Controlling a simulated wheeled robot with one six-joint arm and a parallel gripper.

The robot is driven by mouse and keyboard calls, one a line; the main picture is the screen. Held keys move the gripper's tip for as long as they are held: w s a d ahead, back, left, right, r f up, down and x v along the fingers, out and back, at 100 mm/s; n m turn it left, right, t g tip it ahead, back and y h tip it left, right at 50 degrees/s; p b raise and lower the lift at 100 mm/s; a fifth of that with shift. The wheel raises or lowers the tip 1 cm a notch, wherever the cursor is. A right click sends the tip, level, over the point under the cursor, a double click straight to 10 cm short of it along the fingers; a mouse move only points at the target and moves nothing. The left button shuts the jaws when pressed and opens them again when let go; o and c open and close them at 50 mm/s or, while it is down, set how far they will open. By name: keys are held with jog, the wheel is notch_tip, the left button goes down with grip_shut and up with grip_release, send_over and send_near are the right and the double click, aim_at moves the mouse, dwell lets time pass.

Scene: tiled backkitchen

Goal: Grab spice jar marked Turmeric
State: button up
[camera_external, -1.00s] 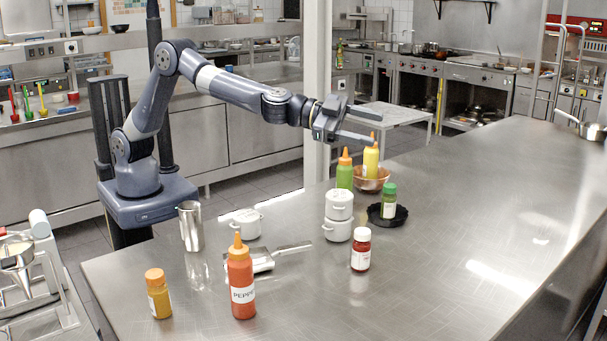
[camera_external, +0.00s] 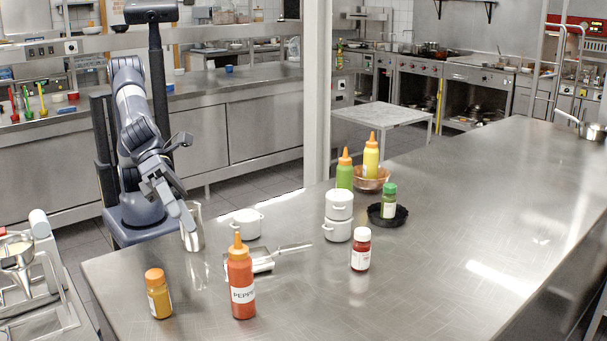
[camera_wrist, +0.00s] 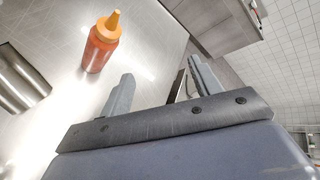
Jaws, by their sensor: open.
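A small jar with an orange cap and yellow-orange contents (camera_external: 158,295) stands upright at the table's front left. Its white label is turned partly away, and I cannot read a name on it. My gripper (camera_external: 187,184) is open and empty, above the table's left edge by the metal cup, behind and above this jar. In the wrist view my gripper (camera_wrist: 160,70) shows its two fingers apart with nothing between them. The orange-capped jar is not clearly seen there.
A metal cup (camera_external: 192,228) stands close to my gripper. A red pepper bottle (camera_external: 241,280) stands right of the orange-capped jar; it shows in the wrist view (camera_wrist: 101,50). A metal scoop (camera_external: 264,262) and white pots (camera_external: 338,230) lie beyond.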

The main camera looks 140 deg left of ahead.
jog(key=s+d+r+m+t+y+b, duration=0.2)
jog(key=s+d+r+m+t+b, duration=0.15)
jog(key=s+m, duration=0.2)
jog(key=s+d+r+m+t+y+b, duration=0.1)
jog(key=s+d+r+m+t+b, duration=0.1)
jog(key=s+d+m+b, duration=0.3)
jog(key=p, duration=0.2)
send_near(159, 281)
jog(key=shift+s+f+n, duration=0.35)
jog(key=shift+s, duration=0.1)
jog(key=shift+w+a+f, duration=0.1)
jog(key=shift+w+a, duration=0.05)
jog(key=shift+w, duration=0.15)
jog(key=w, duration=0.2)
jog(key=w+p, duration=0.1)
jog(key=shift+w+a, duration=0.35)
jog(key=shift+w, duration=0.05)
jog(key=shift+w+a+p, duration=0.2)
jog(key=shift+w+p, duration=0.1)
jog(key=shift+w, duration=1.25)
jog(key=shift+w+a+p, duration=0.2)
jog(key=shift+w+p, duration=0.1)
jog(key=shift+w, duration=1.3)
